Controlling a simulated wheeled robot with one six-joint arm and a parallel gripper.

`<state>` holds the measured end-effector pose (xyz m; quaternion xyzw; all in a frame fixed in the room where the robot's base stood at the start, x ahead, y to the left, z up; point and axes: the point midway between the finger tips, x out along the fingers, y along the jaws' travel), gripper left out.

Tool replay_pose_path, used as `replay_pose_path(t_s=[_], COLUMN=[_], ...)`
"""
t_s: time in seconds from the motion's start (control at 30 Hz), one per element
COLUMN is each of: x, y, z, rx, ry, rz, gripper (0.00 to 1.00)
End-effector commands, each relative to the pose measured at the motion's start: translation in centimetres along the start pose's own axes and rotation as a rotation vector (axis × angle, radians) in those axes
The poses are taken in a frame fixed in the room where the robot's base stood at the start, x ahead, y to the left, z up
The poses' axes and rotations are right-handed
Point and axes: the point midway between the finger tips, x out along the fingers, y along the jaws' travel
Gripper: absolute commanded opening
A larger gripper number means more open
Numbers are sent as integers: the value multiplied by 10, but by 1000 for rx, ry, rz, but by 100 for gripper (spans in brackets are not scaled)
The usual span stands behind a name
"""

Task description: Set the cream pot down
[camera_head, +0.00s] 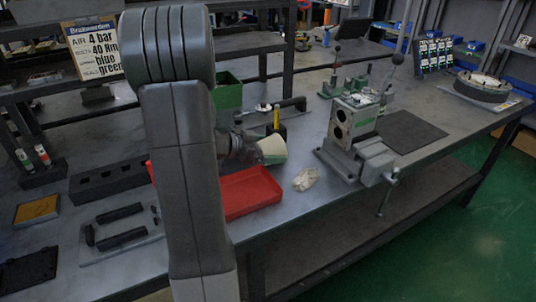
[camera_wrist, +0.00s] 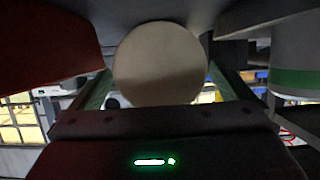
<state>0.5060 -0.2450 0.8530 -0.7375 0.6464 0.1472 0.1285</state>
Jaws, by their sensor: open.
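The cream pot (camera_head: 272,149) shows in the head view as a tilted cream cone near the back right corner of the red tray (camera_head: 250,191). My gripper (camera_head: 240,143) is just left of it, partly hidden behind my arm. In the wrist view a round cream face (camera_wrist: 160,63), which looks like the pot's end, lies between the two fingers of my open gripper (camera_wrist: 163,92). I cannot tell whether the fingers touch it, or whether the pot rests on anything.
A crumpled pale cloth (camera_head: 306,179) lies right of the tray. The grey valve block in a vise (camera_head: 356,130) stands further right, beside a dark mat (camera_head: 410,131). A green bin (camera_head: 228,92) stands behind. Bare bench shows along the front edge.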

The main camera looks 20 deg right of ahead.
Motion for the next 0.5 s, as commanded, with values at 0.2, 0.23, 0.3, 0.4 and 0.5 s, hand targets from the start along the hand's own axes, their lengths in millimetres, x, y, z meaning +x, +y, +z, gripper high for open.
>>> replay_pose_path(t_s=[0.2, 0.23, 0.3, 0.4, 0.5], x=[10, 10, 10, 10, 10], y=[0, 0, 0, 0, 0], z=[0, 0, 0, 0, 0], rx=[1, 1, 0, 0, 0], ry=[0, 0, 0, 0, 0], rz=[0, -1, -1, -1, -1], gripper=[100, 100, 100, 86, 67])
